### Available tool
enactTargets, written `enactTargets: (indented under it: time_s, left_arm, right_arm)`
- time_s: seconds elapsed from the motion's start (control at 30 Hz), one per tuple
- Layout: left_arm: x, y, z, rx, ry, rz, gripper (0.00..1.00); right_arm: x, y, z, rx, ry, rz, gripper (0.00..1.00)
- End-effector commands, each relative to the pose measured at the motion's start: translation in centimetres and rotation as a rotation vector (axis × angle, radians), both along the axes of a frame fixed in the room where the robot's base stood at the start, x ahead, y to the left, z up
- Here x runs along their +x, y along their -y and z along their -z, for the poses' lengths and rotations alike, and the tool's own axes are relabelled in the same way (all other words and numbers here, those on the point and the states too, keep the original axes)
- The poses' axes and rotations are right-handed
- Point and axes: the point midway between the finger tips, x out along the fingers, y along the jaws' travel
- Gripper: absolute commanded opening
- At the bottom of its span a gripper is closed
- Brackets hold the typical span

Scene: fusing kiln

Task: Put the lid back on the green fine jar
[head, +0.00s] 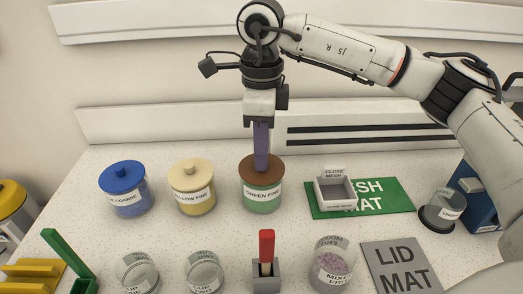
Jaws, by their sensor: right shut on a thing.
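The green fine jar (261,205) stands on the white table in the middle, with green grains low in the glass and a label on its front. Its brown lid (275,176) is at the jar's mouth, level and lined up with it; I cannot tell whether a thin gap is left under it. My right gripper (261,166) points straight down from above, its purple fingers shut on the lid at its centre, hiding the knob. My left gripper is out of view.
The yellow fine jar (194,201) and a blue coarse jar (128,201) stand lidded to the left. A white box (336,202) sits on the green mesh mat (394,196) to the right. In front are glass cups, a red-handled tool (267,245) and the grey lid mat (400,266), which is bare.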

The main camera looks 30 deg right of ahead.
Motion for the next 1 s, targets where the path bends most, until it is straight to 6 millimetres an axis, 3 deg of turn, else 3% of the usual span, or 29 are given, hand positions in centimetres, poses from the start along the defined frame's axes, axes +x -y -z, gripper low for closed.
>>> enactTargets:
  time_s: [0.4,0.43,0.53,0.73,0.87,1.0]
  left_arm:
    - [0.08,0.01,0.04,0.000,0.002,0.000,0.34]
    - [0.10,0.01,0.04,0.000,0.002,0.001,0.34]
    - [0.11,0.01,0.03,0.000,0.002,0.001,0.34]
    - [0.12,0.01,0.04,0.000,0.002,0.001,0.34]
    - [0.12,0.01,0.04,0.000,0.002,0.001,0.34]
    - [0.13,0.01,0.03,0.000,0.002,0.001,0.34]
  right_arm:
    - [0.02,-0.01,0.00,0.000,0.000,0.000,0.00]
    - [0.02,-0.01,0.00,0.000,0.000,0.000,0.20]
    - [0.02,-0.01,0.00,0.000,0.000,0.000,0.36]
    - [0.01,0.00,0.01,0.000,0.000,0.000,0.36]
    - [0.01,0.01,0.01,0.000,0.000,0.000,0.55]
    - [0.02,0.01,0.01,0.000,0.000,0.000,0.55]
